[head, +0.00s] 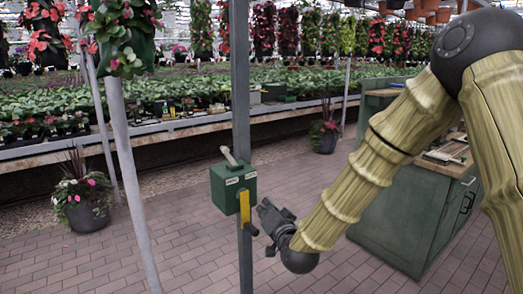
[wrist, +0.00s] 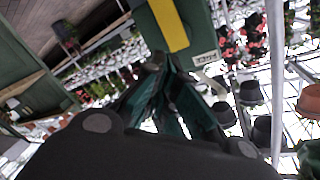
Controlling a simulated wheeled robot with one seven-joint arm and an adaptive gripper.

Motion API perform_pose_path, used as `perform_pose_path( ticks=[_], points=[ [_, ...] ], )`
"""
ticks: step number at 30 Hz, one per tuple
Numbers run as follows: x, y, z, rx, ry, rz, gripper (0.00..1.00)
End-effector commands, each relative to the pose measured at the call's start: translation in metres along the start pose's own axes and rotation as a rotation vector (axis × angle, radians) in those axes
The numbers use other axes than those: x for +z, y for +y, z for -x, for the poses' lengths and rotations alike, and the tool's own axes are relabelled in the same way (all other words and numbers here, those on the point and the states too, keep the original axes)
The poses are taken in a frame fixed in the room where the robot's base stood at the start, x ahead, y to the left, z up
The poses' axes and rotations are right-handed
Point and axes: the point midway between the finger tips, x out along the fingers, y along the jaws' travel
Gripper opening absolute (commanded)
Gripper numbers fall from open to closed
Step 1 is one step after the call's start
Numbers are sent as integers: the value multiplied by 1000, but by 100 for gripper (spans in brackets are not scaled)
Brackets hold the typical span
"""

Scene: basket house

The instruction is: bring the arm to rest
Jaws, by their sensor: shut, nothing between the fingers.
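My arm reaches in from the right in the head view, with bamboo-like links and dark joints. My gripper (head: 268,213) is at its end, shut and empty, just right of a green box (head: 232,184) on a grey post. The box has a yellow lever (head: 244,207) hanging down its near side and a pale handle (head: 229,156) on top. In the wrist view my gripper's dark fingers (wrist: 165,85) point toward the box and the yellow lever (wrist: 168,25). I cannot tell whether the fingertips touch the box or lever.
The grey post (head: 241,90) stands upright beside my gripper. A green cabinet (head: 400,215) is behind my arm at the right. A flower pot (head: 88,215) stands at the left, another (head: 325,140) farther back. Long plant benches (head: 180,128) run behind. The brick floor (head: 190,250) is clear in front.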

Motion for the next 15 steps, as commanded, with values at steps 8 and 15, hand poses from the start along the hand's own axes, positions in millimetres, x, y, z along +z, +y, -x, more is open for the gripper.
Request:
perform_pose_path(
  ticks=[8, 15],
  points=[
    [101, 118, 54, 210, -232, 81, 0],
    [179, 205, 128, 375, -449, 146, 0]
  ],
)
